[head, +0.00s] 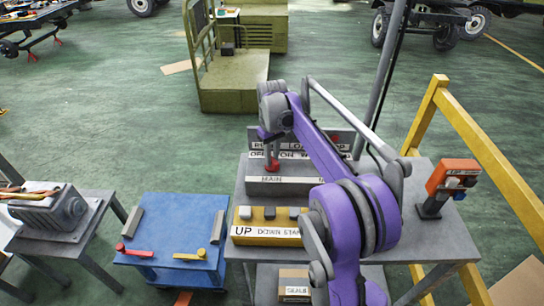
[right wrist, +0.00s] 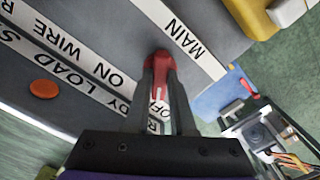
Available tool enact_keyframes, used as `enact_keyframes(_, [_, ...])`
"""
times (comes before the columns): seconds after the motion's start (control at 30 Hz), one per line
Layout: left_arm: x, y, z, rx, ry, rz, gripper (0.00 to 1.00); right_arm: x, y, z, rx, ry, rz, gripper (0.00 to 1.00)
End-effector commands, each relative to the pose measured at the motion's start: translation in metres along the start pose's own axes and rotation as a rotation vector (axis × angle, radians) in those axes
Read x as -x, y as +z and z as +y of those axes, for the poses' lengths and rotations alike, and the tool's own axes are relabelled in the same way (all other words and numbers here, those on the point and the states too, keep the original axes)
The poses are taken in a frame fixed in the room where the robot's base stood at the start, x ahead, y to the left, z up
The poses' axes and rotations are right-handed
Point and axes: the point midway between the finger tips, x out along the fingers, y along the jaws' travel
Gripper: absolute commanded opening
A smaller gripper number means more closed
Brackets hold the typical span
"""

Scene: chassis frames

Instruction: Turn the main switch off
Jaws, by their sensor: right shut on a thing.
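The main switch is a red lever (head: 272,166) on a grey box (head: 296,187) with a MAIN label. Labels reading OFF and ON stand behind it. In the right wrist view the lever's red handle (right wrist: 161,66) is between the two dark fingers of my right gripper (right wrist: 160,72), which is shut on it. In the head view my right gripper (head: 272,148) comes down on the lever from above. The fingers partly cover the OFF label in the wrist view. I cannot tell the lever's exact position. My left gripper is not in view.
An orange button box (head: 453,178) on a stand is at the right. A blue cart (head: 180,211) stands left. A yellow rail (head: 478,135) runs along the right.

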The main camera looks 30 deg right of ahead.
Motion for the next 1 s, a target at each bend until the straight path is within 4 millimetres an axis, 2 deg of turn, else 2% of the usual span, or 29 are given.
enact_keyframes(0.3, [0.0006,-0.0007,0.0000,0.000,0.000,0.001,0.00,0.0008,-0.0002,0.0003,0.138,0.001,0.001,0.00])
enact_keyframes(0.9, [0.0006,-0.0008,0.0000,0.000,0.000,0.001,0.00,0.0007,-0.0003,0.0003,0.172,0.001,0.001,0.00])
enact_keyframes(0.93, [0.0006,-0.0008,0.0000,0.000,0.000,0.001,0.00,0.0007,-0.0003,0.0003,0.172,0.001,0.001,0.28])
enact_keyframes(1.0, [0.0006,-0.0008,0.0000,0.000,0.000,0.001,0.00,0.0006,-0.0003,0.0003,0.172,0.001,0.001,0.41])
